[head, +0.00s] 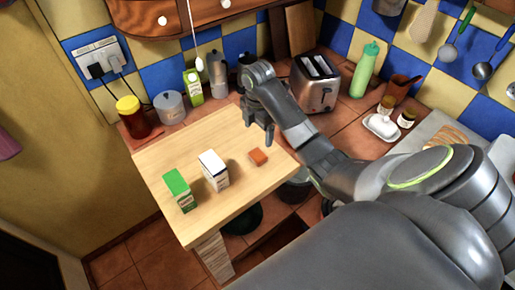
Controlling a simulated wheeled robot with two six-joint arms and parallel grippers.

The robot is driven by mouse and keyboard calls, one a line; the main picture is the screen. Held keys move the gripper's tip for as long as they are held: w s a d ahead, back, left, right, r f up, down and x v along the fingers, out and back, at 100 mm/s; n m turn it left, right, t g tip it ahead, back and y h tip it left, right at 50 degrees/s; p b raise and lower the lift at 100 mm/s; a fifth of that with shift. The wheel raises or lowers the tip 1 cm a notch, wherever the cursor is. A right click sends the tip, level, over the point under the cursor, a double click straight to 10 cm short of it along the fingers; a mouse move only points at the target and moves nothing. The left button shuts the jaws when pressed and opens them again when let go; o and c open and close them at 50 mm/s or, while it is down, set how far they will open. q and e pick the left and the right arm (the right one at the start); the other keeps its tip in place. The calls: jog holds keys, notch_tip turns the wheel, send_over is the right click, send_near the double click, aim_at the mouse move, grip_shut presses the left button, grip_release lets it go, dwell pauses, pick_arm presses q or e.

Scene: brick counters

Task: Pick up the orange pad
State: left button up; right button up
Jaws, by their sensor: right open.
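My left gripper is not in view.
A white carton (213,171) and a green carton (180,190) stand left of the pad on the wooden table (215,213). Behind are a jar with a yellow lid (133,117), a glass canister (170,107) and a toaster (315,83). The tabletop's back left is clear.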

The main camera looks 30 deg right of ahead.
jog(key=b, duration=0.6)
send_over(260, 152)
jog(key=a, duration=0.1)
jog(key=f, duration=0.7)
jog(key=shift+s, duration=0.2)
jog(key=shift+d+f+b, duration=0.25)
jog(key=shift+f+b, duration=0.15)
jog(key=shift+f, duration=0.4)
jog(key=shift+d+f+p, duration=0.15)
jog(key=shift+f+p, duration=0.2)
jog(key=shift+w+d+f, duration=0.1)
jog(key=shift+f, duration=1.35)
jog(key=shift+c, duration=0.3)
jog(key=c, duration=1.1)
jog(key=shift+o, duration=0.2)
jog(key=shift+r, duration=0.1)
